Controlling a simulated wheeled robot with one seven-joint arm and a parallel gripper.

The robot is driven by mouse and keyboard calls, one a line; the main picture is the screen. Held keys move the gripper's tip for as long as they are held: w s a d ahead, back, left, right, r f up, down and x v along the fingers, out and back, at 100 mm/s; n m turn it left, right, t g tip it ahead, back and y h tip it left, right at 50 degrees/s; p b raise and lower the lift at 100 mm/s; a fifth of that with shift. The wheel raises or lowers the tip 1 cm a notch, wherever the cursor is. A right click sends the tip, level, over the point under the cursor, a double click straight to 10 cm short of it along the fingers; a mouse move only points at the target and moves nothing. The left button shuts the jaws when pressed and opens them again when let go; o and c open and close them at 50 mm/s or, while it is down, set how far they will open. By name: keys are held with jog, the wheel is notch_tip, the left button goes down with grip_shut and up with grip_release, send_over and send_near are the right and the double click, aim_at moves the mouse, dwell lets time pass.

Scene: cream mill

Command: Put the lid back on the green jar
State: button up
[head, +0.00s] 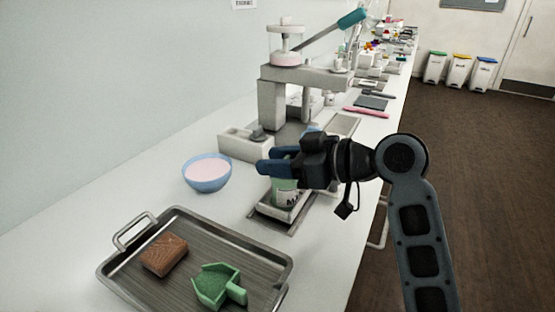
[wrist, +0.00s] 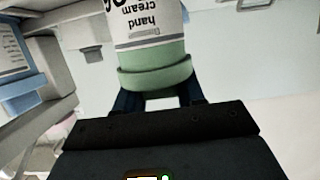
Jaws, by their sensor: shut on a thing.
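The green jar (head: 287,192) stands upright on a small metal platform (head: 268,211), with a white label showing on its side. In the wrist view the jar (wrist: 150,24) appears upside down, its label reading "hand cream". A green lid (wrist: 156,76) lies against the green mouth end of the jar, between my fingers. My gripper (head: 268,160) is shut on the lid at the top of the jar; its fingers also show in the wrist view (wrist: 160,98). The gripper hides the lid in the head view. I cannot tell whether the lid sits fully down.
A blue bowl of pink cream (head: 207,175) stands left of the jar. A metal tray (head: 180,285) holds a brown block (head: 164,255) and a green scoop (head: 218,285). A grey press (head: 290,90) with a teal-handled lever stands behind. White counter is clear between bowl and tray.

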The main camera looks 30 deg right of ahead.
jog(key=o, duration=1.2)
jog(key=shift+c, duration=0.2)
jog(key=shift+o, duration=0.5)
jog(key=o, duration=0.4)
jog(key=shift+r, duration=0.1)
jog(key=shift+r+p, duration=1.8)
jog(key=shift+r, duration=0.4)
